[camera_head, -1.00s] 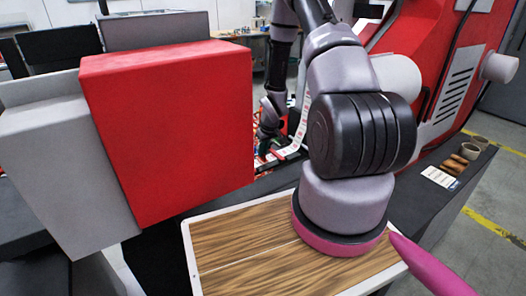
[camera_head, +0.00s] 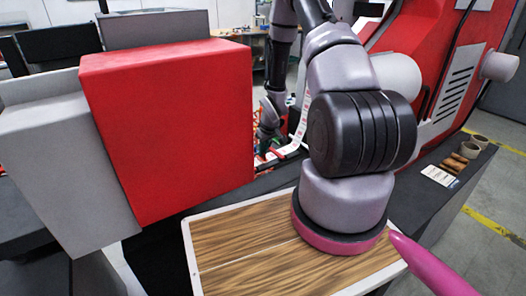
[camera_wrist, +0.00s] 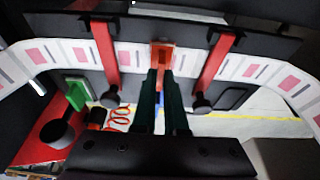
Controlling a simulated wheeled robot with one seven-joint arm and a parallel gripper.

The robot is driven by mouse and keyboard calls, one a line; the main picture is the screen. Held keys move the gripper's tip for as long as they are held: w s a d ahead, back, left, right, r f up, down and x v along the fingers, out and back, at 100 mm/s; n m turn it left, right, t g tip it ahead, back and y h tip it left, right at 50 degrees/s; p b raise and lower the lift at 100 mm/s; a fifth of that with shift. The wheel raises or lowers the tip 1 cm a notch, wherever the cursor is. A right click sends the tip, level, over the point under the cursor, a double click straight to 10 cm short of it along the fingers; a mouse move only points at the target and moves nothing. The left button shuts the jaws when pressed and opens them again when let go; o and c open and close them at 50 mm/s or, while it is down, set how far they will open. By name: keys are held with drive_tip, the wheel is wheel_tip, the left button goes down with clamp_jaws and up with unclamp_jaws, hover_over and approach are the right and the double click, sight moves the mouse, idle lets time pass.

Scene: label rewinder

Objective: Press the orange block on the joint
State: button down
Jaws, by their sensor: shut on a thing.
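The orange block (camera_wrist: 161,56) shows in the wrist view at top center, between the tips of my gripper (camera_wrist: 161,74). My gripper's two dark fingers are shut on it. The block overlaps the white label strip (camera_wrist: 128,58) with pink labels, which runs across the picture. I cannot tell whether it touches the strip. No joint in the strip can be made out; the block and fingers cover the middle part. In the head view the strip (camera_head: 292,147) appears beside my gripper, and the block cannot be made out.
In the wrist view, a red arm crosses the strip on the left (camera_wrist: 104,62) and another on the right (camera_wrist: 212,66). A green piece (camera_wrist: 76,93) is at left. In the head view, a large red box (camera_head: 170,130) stands left and a red machine (camera_head: 425,75) right.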

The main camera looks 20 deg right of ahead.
idle(0.4)
drive_tip(key=shift+r, duration=2.45)
drive_tip(key=shift+r, duration=0.15)
drive_tip(key=shift+r, duration=1.4)
